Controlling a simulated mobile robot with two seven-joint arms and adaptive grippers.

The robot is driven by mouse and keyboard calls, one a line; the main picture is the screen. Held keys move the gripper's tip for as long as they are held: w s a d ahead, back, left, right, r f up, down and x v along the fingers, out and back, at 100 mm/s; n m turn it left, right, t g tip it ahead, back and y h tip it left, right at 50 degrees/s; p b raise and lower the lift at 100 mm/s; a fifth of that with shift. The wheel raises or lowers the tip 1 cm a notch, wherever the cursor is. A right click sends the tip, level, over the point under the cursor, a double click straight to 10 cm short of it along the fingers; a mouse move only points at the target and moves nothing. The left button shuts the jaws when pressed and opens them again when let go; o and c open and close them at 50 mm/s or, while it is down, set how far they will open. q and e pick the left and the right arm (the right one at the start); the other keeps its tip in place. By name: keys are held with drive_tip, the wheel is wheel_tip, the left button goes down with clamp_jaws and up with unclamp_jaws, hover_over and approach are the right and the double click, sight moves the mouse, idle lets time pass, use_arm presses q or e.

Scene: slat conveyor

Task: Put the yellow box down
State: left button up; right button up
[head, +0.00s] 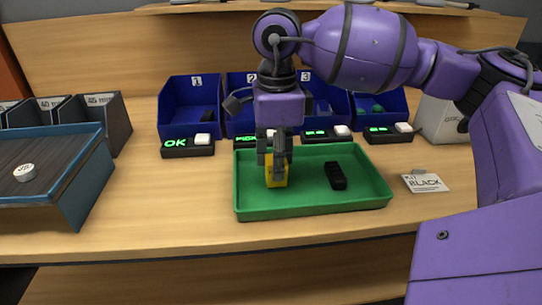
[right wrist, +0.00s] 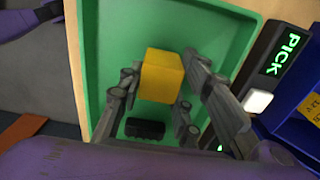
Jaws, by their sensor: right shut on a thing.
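The yellow box (head: 277,178) is in the left half of the green tray (head: 314,208) in the head view. It looks upright and at or very near the tray floor; I cannot tell whether it touches. My right gripper (head: 275,163) reaches down from above and is shut on it, hiding its upper part. In the right wrist view the yellow box (right wrist: 162,76) sits between the fingers of the right gripper (right wrist: 160,88), over the green tray floor (right wrist: 118,52). My left gripper is not in view.
A black block (head: 335,176) lies in the tray, right of the box. Blue bins (head: 187,110) with lit displays (head: 187,146) stand behind. A card reading BLACK (head: 427,183) lies right of the tray. A raised blue-edged conveyor (head: 84,185) is at left, with bare wood between.

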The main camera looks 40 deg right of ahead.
drive_tip(key=shift+f, duration=0.35)
drive_tip(key=shift+f, duration=0.1)
drive_tip(key=o, duration=1)
drive_tip(key=shift+o, duration=0.2)
wheel_tip(320, 180, up, 12)
drive_tip(key=p, duration=0.1)
clamp_jaws()
